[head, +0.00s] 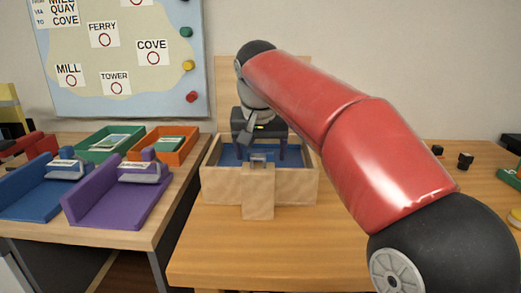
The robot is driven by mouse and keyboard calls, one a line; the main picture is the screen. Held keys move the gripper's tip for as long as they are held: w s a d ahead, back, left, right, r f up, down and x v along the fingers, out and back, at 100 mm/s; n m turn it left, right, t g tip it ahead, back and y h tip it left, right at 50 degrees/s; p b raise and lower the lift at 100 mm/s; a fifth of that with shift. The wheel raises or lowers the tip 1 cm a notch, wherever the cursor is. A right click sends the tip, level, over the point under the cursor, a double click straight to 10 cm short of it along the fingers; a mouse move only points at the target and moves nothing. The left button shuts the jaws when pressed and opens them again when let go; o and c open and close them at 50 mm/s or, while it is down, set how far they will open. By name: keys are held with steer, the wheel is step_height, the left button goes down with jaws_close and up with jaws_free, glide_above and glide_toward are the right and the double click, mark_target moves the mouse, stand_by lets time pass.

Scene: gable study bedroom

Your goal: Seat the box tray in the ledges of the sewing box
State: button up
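The sewing box (218,186) is a pale wooden box with a blue inside, standing open on the desk. A pale panel (225,85) rises behind it, perhaps its lid. My gripper (262,154) points down over the box, with its two dark fingers wide apart. Its fingertips reach down to the box opening, and nothing is clearly clamped between them. A small grey handle-like piece (258,158) shows between the fingers, above a pale wooden block (258,195) at the box's front. I cannot tell which part is the box tray, or whether it rests in the ledges.
A table at the left holds a blue tray (28,197), a purple tray (100,208), a green tray (92,155) and an orange tray (187,155). A map board (120,80) hangs behind. Small black objects (465,160) lie at the right. The desk's front left is clear.

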steer(key=p+v, duration=0.3)
steer(key=v, duration=0.9)
steer(key=shift+r, duration=0.2)
